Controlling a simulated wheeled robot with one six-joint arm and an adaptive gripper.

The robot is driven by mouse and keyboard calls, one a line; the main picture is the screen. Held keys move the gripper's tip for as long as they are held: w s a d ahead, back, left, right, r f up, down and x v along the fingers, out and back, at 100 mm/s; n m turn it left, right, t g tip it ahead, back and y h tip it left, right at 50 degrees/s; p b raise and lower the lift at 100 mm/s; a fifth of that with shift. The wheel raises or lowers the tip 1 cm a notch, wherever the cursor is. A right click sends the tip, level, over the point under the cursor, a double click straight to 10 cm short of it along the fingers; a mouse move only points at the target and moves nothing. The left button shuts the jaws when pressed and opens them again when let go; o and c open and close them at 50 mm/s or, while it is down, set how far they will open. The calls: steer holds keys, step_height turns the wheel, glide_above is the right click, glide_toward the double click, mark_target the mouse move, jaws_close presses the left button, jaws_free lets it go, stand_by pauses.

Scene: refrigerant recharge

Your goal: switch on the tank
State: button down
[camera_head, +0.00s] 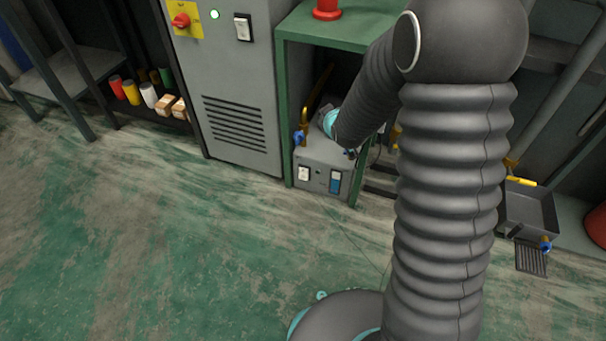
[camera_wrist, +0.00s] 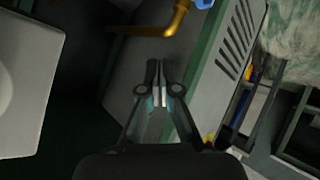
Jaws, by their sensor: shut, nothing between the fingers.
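A low grey box (camera_head: 318,160), which seems to be the tank, stands on the floor under the green bench in the head view. I cannot tell the switch position. A brass pipe (camera_head: 317,100) with a blue valve handle (camera_head: 298,137) rises beside it; the pipe also shows in the wrist view (camera_wrist: 150,31).
A tall grey cabinet (camera_head: 235,110) with vent slots stands left of the bench (camera_head: 335,30). The bench's green posts frame the space around the box. A pale panel (camera_wrist: 25,75) fills the wrist view's left side. The floor in front is clear.

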steer(key=n+t+y, duration=0.1)
steer(key=n, duration=0.1)
glide_above(304, 174)
steer(key=s+d, duration=0.2)
steer(key=s, duration=0.3)
step_height(304, 174, down, 10)
steer(key=a+f+n+y+b, duration=0.2)
steer(key=a+f, duration=0.1)
steer(key=f, duration=0.7)
steer(key=s+a+f+n+t, duration=0.1)
steer(key=s+f, duration=0.2)
steer(key=f, duration=0.4)
steer(key=s+a+f+n+t+y, duration=0.1)
steer(key=s+a+f, duration=0.1)
steer(key=s+f, duration=0.2)
step_height(304, 174, down, 3)
steer(key=shift+s+f+y+b, duration=0.15)
steer(key=shift+y+b, duration=0.15)
steer(key=shift+b, duration=0.05)
steer(key=w+d+f+b, duration=0.1)
steer(key=w+d+b, duration=0.2)
steer(key=w, duration=0.5)
steer(key=shift+w, duration=0.15)
steer(key=shift+f, duration=0.15)
steer(key=shift+w+d+b, duration=0.1)
steer(key=shift+w+b, duration=0.25)
steer(key=shift+b, duration=0.1)
